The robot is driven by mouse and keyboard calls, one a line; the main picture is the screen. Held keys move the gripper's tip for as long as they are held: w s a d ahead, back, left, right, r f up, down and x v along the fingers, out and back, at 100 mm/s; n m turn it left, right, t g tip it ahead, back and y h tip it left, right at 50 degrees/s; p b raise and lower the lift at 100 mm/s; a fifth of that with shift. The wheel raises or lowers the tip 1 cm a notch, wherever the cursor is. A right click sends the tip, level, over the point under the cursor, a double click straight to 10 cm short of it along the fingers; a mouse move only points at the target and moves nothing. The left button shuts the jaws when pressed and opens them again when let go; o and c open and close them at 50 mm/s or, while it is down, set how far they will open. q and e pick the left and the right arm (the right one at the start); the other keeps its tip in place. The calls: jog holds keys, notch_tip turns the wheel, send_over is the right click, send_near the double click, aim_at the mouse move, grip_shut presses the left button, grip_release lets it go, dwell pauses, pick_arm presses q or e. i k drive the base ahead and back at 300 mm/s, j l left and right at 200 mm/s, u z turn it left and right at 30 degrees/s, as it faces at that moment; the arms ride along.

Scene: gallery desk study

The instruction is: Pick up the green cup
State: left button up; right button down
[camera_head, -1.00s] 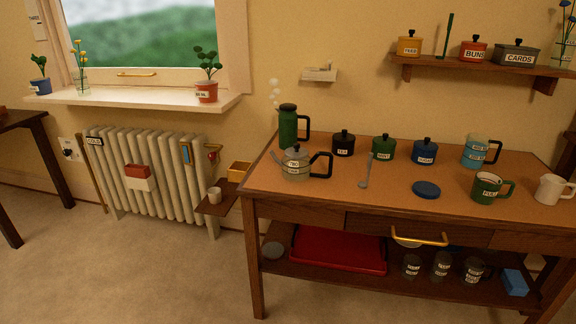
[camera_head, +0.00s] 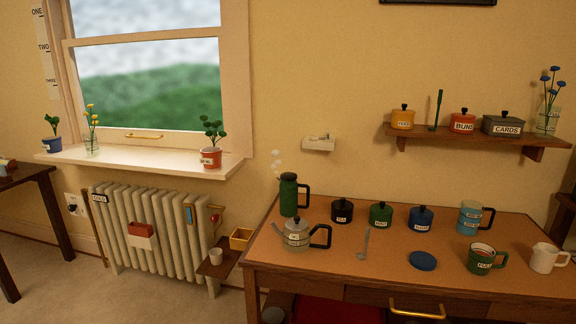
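The green cup (camera_head: 482,259) stands upright on the right part of the wooden desk (camera_head: 330,270). It has a white label on its front, a handle on its right side and something dark filling it. A cream jug (camera_head: 545,258) stands to its right and a blue lid (camera_head: 422,260) lies to its left, both apart from it. Neither of my grippers is in view.
A grey kettle (camera_head: 297,234), a tall green pot (camera_head: 289,195), several lidded jars, a ladle (camera_head: 364,243) and a blue mug (camera_head: 471,218) stand around the desk. A wall shelf (camera_head: 470,136) hangs above. A radiator (camera_head: 150,225) stands left.

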aim_at(481, 257)
jog(key=z, duration=1.25)
